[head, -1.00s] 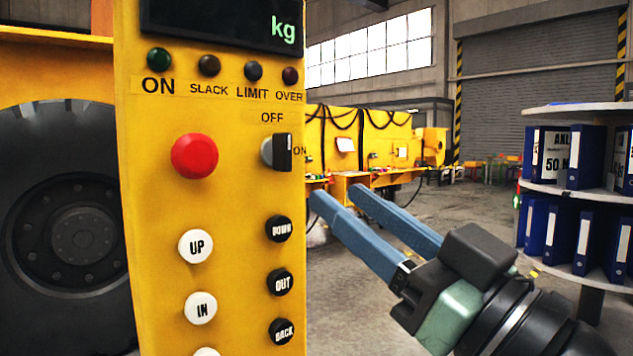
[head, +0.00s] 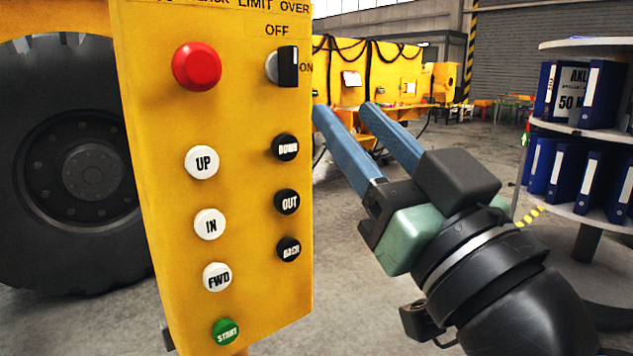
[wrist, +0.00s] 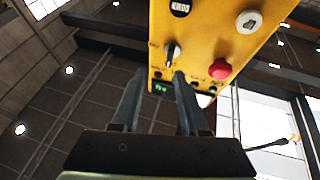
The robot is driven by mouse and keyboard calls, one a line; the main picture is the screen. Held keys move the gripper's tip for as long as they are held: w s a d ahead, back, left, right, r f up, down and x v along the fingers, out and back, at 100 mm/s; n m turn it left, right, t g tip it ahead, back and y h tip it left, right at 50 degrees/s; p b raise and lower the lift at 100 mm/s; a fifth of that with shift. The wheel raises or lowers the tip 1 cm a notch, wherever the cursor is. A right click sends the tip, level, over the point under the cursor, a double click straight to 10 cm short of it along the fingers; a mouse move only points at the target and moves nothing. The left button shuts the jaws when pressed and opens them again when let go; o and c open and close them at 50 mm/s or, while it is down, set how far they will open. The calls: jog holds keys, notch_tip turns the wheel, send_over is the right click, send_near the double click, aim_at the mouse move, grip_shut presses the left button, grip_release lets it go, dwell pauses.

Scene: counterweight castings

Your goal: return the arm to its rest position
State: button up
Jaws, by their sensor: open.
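My gripper (head: 347,112) is in the right half of the head view, with two blue fingers apart and nothing between them. It points up and left, and appears beside the right edge of the yellow control panel (head: 243,130). In the wrist view the open fingers (wrist: 154,82) point toward the panel (wrist: 207,25), which shows at the top. I cannot tell the exact gap between fingertips and panel. The panel carries a red button (head: 197,66), a black rotary switch (head: 283,66), white and black push buttons, and a green START button (head: 225,331).
A large black tyre (head: 75,165) stands behind the panel at left. A round shelf (head: 590,120) with blue binders stands at right, near my arm. Yellow machinery (head: 380,80) stands further back. Open concrete floor (head: 470,160) lies between the machinery and the shelf.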

jog(key=s+a+r+m+t+h, duration=0.5)
jog(key=s+r+t+h, duration=0.1)
jog(key=s+r+h, duration=0.25)
notch_tip(320, 180, up, 23)
jog(key=w+p, duration=0.1)
jog(key=p, duration=2.4)
jog(key=shift+r, duration=0.2)
jog(key=shift+h, duration=0.25)
